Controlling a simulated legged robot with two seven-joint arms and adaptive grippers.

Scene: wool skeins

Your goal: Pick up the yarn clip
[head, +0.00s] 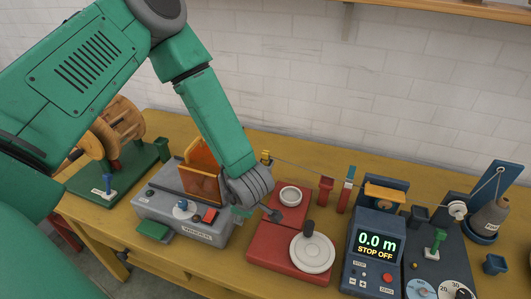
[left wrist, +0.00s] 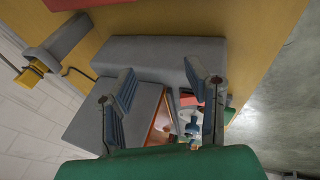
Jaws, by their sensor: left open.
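I cannot pick out the yarn clip with certainty in either view. My left gripper (head: 258,211) is at the right end of the grey winder (head: 184,216), pointing down, beside the red base with the crank wheel. In the left wrist view its two blue-grey fingers (left wrist: 166,105) are apart, with nothing gripped between them. Beyond them show the winder's grey body, an orange panel (left wrist: 160,120), a blue knob (left wrist: 192,125) and a red button. The hand hides part of the winder's right end. My right gripper is not in view.
A red base (head: 266,240) with a pale crank wheel (head: 312,252) stands right of the winder. A meter (head: 374,252) reads 0.0 m, STOP OFF. A yarn line runs to a grey cone (head: 490,217). A wooden reel (head: 118,122) stands left. A wall closes the back.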

